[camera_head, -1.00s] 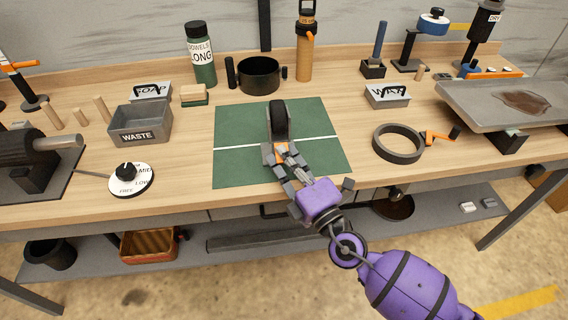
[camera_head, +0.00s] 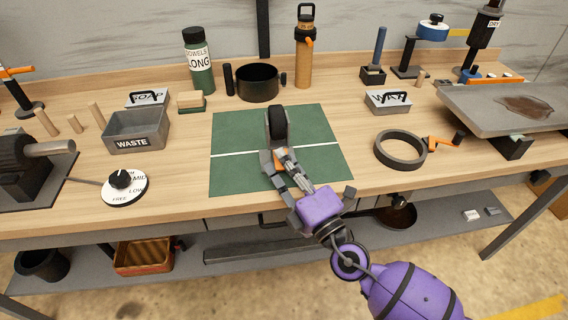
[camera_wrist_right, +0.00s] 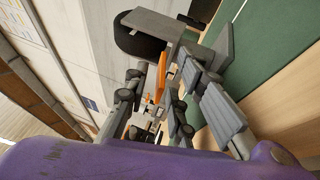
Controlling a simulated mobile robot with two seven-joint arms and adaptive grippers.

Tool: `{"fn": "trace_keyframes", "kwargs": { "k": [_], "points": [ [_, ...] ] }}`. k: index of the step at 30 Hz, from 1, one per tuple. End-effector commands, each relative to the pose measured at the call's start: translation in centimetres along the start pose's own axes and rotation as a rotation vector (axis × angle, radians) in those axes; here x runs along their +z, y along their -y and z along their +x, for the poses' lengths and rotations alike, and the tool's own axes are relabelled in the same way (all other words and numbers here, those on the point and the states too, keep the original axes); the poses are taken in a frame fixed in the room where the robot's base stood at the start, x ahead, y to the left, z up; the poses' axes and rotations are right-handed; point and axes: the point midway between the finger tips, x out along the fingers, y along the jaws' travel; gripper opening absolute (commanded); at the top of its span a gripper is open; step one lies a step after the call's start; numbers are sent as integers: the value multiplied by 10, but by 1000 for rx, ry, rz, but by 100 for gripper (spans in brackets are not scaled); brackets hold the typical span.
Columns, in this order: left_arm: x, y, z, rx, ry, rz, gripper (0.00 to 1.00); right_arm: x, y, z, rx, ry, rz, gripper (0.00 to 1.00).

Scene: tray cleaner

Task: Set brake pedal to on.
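A caster with a black wheel (camera_head: 277,124) and a grey fork stands on the green mat (camera_head: 232,131). An orange brake pedal (camera_head: 281,157) shows at its near side, partly hidden by my fingers. My right gripper (camera_head: 284,172) is at this near side, its fingers spread around the orange part. In the right wrist view, the black wheel (camera_wrist_right: 139,40), the grey fork (camera_wrist_right: 160,24) and the orange pedal (camera_wrist_right: 190,73) lie just beyond my right fingers. Whether the fingers touch the pedal is unclear. My left gripper is not in view.
A black cup (camera_head: 257,83) stands behind the mat. The grey waste bin (camera_head: 136,131) and a dial (camera_head: 121,182) lie left. A dark ring (camera_head: 400,149) with an orange crank (camera_head: 437,138) lies right, near a grey tray (camera_head: 500,122). The mat around the caster is clear.

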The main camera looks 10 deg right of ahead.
Motion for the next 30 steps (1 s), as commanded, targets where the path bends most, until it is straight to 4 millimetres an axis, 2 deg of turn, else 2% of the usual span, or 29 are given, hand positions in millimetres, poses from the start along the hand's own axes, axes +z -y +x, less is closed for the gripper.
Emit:
{"fn": "trace_keyframes", "kwargs": {
  "k": [5,15,21,30],
  "points": [
    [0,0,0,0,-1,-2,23,0,1,-11,-2,0,-1,23],
    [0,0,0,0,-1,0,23,0,1,-80,-4,-2,-2,23],
    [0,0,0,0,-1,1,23,0,1,-110,-3,-2,-1,23],
    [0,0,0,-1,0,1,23,0,0,-120,0,-1,0,23]
  ]
}}
